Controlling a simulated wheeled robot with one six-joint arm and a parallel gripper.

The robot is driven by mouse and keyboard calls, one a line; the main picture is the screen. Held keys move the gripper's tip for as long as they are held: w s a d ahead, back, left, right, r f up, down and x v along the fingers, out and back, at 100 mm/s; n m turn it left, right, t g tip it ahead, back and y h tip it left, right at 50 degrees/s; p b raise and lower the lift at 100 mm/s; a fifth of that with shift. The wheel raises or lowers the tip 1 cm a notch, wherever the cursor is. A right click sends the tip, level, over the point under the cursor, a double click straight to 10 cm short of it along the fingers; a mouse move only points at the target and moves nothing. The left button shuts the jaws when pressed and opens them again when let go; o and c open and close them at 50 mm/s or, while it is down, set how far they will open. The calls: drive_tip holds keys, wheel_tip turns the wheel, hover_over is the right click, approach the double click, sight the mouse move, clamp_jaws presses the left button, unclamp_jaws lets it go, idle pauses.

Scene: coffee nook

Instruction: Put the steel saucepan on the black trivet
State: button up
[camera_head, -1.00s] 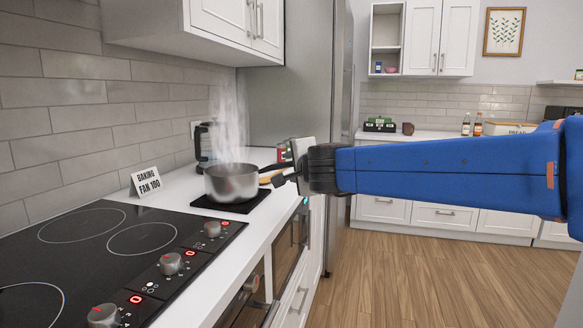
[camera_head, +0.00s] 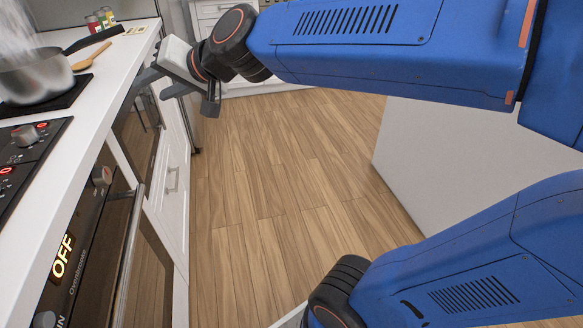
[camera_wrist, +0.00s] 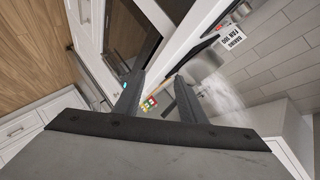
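The steel saucepan (camera_head: 38,82) sits upright, steaming, on the black trivet (camera_head: 72,96) on the white counter, at the left edge of the head view and partly cut off. Its black handle (camera_head: 95,38) points away along the counter. My gripper (camera_head: 162,86) is beside the counter's front edge, apart from the saucepan, with its fingers spread and nothing seen between them. In the wrist view my gripper (camera_wrist: 158,90) also shows two separated fingers. The saucepan (camera_wrist: 207,64) shows there beyond the fingers, partly hidden.
A wooden spoon (camera_head: 92,55) lies by the saucepan. Several small jars (camera_head: 100,20) stand farther back. The hob (camera_head: 28,150) is in front of the trivet, above an oven (camera_head: 90,240). The sign (camera_wrist: 232,38) stands by the wall. Wooden floor (camera_head: 260,190) is clear.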

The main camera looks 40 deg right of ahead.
drive_tip(key=s+d+f+n+g+h, duration=0.2)
drive_tip(key=s+d+f+g+h, duration=0.1)
drive_tip(key=s+d+f, duration=0.6)
drive_tip(key=s+d+f+n+g+h, duration=0.1)
drive_tip(key=s+d+f+g+h, duration=0.2)
drive_tip(key=s+d+f, duration=0.6)
drive_tip(key=s+f, duration=0.2)
drive_tip(key=s, duration=0.2)
drive_tip(key=shift+s+f+n+g+h, duration=0.2)
drive_tip(key=shift+f+n+g+h, duration=0.1)
drive_tip(key=shift+f+n+h, duration=0.1)
drive_tip(key=shift+a+r, duration=0.1)
